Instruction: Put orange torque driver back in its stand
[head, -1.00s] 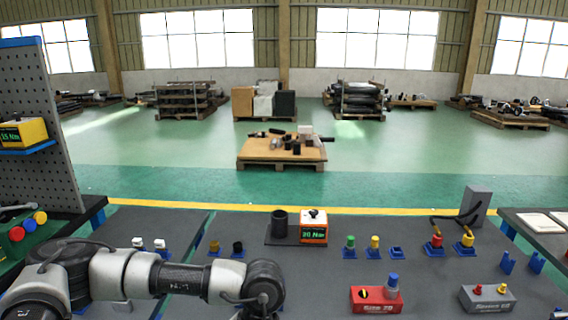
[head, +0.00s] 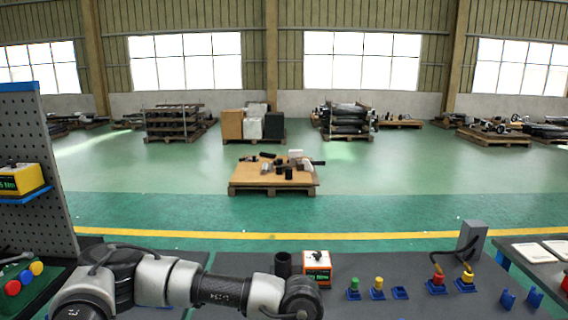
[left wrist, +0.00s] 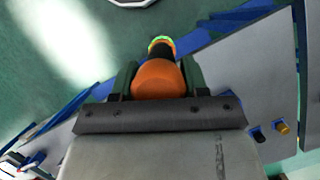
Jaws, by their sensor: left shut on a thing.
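My left gripper (left wrist: 158,80) is shut on the orange torque driver (left wrist: 158,79) in the left wrist view. The driver's rounded orange body sits between the fingers, with a black section and a green ring beyond it. In the head view my left arm reaches in from the left, and its gripper and the driver are below the picture edge. My right gripper is not in view.
Green and yellow pieces in blue holders (head: 378,294) stand right of the box. Red and yellow connectors with cables run to a grey block (head: 471,240). A pegboard (head: 35,165) with a yellow box (head: 23,179) on its shelf rises at the left.

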